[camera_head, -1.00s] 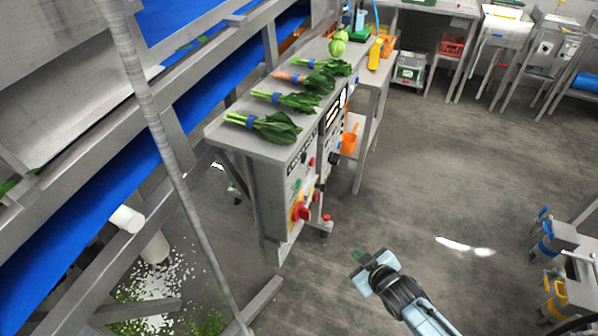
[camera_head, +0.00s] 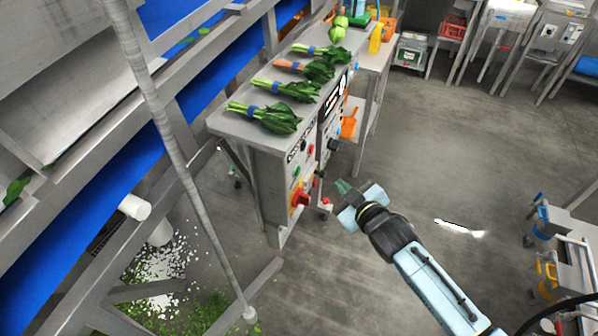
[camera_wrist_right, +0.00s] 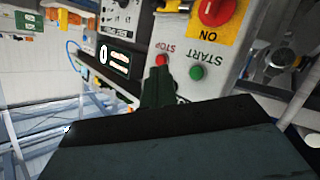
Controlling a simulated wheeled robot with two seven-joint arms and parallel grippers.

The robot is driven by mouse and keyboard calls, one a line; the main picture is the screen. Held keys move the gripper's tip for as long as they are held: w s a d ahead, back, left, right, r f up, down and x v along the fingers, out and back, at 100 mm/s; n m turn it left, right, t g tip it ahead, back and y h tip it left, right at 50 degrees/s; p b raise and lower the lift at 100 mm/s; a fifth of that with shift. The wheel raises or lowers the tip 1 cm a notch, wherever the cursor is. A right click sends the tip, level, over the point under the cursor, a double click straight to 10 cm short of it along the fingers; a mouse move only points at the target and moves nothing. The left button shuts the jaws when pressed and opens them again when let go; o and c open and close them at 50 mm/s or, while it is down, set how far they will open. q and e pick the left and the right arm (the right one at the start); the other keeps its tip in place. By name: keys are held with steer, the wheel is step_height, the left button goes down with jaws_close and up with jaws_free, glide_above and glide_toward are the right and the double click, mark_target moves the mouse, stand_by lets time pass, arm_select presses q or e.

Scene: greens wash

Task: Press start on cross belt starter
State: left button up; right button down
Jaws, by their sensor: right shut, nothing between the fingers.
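The starter panel (camera_wrist_right: 213,45) fills the upper right of the right wrist view, upside down. It has a green START button (camera_wrist_right: 197,73), a red STOP button (camera_wrist_right: 162,60) and a red rotary knob on a yellow plate (camera_wrist_right: 216,10). In the head view the red knob (camera_head: 300,197) is on the end of the steel cabinet. My right gripper (camera_head: 342,188) is shut and empty, just right of the panel there. In the wrist view its dark fingertips (camera_wrist_right: 158,85) appear just below STOP and left of START; contact cannot be told. My left gripper is out of view.
Bunches of greens (camera_head: 265,117) lie on the cabinet top. Another control panel (camera_wrist_right: 118,18) sits beside the starter. A blue conveyor (camera_head: 60,235) and a slanting pole (camera_head: 180,165) are at left. The floor (camera_head: 440,150) is open to the right.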

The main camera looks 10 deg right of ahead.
mark_target(297, 171)
steer(key=w+a+b, duration=0.2)
steer(key=w+a, duration=0.2)
steer(key=a, duration=0.2)
steer(key=shift+w+a+b, duration=0.25)
steer(key=shift+a+b, duration=0.05)
steer(key=shift+b, duration=0.1)
steer(key=shift+a, duration=0.1)
stand_by(1.7)
steer(key=shift+w+a, duration=0.25)
steer(key=shift+w+a, duration=0.2)
steer(key=shift+a, duration=0.15)
stand_by(1.0)
steer(key=shift+d, duration=0.1)
steer(key=shift+s+d+p, duration=0.45)
steer(key=shift+d+p, duration=0.15)
steer(key=shift+p, duration=0.1)
